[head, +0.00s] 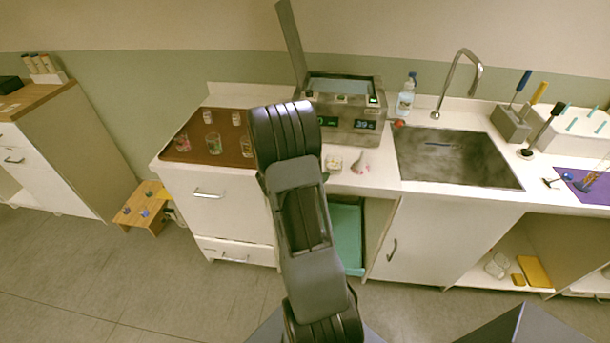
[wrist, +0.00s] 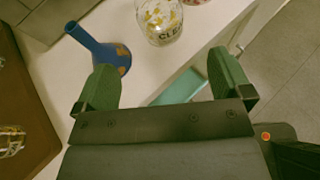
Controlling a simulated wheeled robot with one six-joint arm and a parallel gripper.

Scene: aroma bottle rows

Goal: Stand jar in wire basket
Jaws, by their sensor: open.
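A clear glass jar (wrist: 160,20) with yellow marks and dark lettering stands on the white counter, ahead of my gripper in the wrist view. It also appears to show in the head view (head: 333,162), just right of my arm. My gripper (wrist: 163,78) is open, with its two green fingers apart and nothing between them. In the head view my arm hides the gripper. Other glass jars (head: 214,144) stand on the brown tray (head: 203,158) at the left. I cannot make out a wire basket in either view. A bath-like device (head: 345,100) with a raised lid stands behind the jar.
A blue flask (wrist: 100,48) stands beside the left finger, close to it. The sink (head: 455,158) and faucet (head: 460,75) lie further right. The counter's front edge is close to the jar.

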